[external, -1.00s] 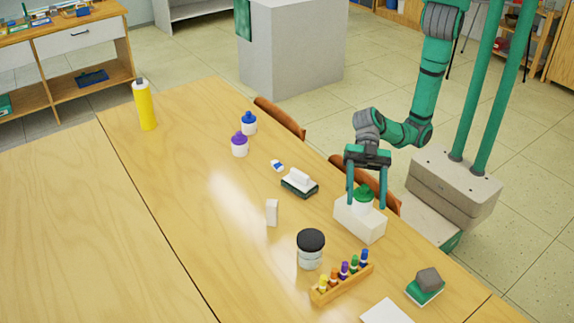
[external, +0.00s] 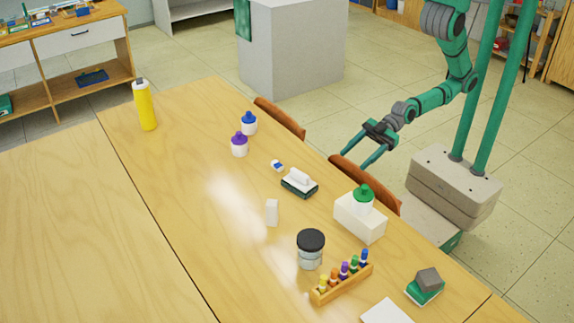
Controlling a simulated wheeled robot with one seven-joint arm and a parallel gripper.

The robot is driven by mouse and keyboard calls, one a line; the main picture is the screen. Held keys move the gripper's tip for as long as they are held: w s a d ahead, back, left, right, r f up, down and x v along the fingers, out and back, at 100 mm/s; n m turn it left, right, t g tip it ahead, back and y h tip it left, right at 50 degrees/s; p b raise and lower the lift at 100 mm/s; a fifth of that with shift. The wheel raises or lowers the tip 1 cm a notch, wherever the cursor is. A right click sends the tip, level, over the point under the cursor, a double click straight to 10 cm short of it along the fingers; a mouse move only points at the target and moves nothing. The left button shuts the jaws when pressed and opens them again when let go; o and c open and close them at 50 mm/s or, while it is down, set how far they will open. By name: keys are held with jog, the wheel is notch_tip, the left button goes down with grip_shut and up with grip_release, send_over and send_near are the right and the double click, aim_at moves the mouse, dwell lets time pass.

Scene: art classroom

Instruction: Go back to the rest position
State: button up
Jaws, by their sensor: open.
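My gripper (external: 356,160) is open and empty. It is beyond the table's far edge, above the chair backs, with its fingers pointing down and left. A white bottle with a green cap (external: 363,197) stands upright at a white block (external: 358,219) on the table, clear of my gripper. Whether the bottle rests on the block or in it, I cannot tell.
The wooden table (external: 190,190) holds a yellow bottle (external: 145,106), blue-capped (external: 249,124) and purple-capped (external: 239,145) bottles, an eraser (external: 299,183), a black-lidded jar (external: 310,250) and a marker rack (external: 342,284). Chairs (external: 365,182) line its far edge. A grey block (external: 290,48) stands behind.

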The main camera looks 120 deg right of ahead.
jog(key=s+a+r+m+h, duration=0.1)
jog(key=s+r, duration=0.3)
jog(key=s, duration=1)
jog(key=shift+s+r+m+t+h, duration=0.2)
jog(key=shift+s+m+t+h, duration=0.15)
jog(key=shift+m, duration=0.35)
